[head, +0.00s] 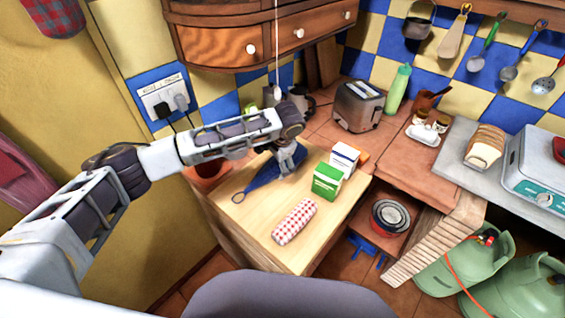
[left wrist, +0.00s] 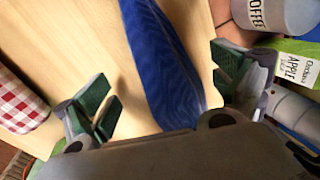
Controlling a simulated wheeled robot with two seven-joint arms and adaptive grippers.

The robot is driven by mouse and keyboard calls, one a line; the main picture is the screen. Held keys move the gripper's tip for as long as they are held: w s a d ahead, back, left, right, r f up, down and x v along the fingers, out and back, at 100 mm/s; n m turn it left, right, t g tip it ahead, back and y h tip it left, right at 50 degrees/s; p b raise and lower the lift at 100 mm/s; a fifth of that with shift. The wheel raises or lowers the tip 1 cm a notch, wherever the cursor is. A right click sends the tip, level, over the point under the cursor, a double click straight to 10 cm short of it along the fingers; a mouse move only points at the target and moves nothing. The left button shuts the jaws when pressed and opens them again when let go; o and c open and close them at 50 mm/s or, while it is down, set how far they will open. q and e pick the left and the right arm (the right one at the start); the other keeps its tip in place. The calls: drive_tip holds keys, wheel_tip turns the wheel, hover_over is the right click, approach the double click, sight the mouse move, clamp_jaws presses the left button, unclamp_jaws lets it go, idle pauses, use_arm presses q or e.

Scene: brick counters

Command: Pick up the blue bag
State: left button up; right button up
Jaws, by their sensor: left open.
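The blue bag (head: 260,179) lies on the light wooden counter top in the head view, with a loop at its lower left end. It also shows in the left wrist view (left wrist: 163,62) as a long blue shape running between the spread fingers. My left gripper (head: 287,163) is open over the bag's right end. In the left wrist view the left gripper (left wrist: 165,92) has one green-padded finger on each side of the bag, with visible gaps. Whether it touches the bag is not clear. My right gripper is not in view.
On the wooden top (head: 240,222), a green carton (head: 327,181), a white and blue carton (head: 344,157) and a red checkered packet (head: 294,222) stand or lie right of the bag. A coffee canister (left wrist: 285,14) is close to the right finger. A toaster (head: 359,106) stands behind.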

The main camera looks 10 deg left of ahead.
sight(271, 168)
use_arm(q)
drive_tip(key=shift+a+p+x, duration=0.15)
drive_tip(key=shift+x, duration=0.8)
drive_tip(key=shift+a+p+x, duration=0.15)
drive_tip(key=shift+a+x, duration=0.05)
drive_tip(key=shift+x, duration=0.8)
drive_tip(key=shift+a+f, duration=0.1)
drive_tip(key=shift+f, duration=0.5)
drive_tip(key=c, duration=1.2)
drive_tip(key=shift+o, duration=0.2)
drive_tip(key=shift+r, duration=0.2)
drive_tip(key=shift+r+b, duration=0.3)
drive_tip(key=shift+r, duration=4.55)
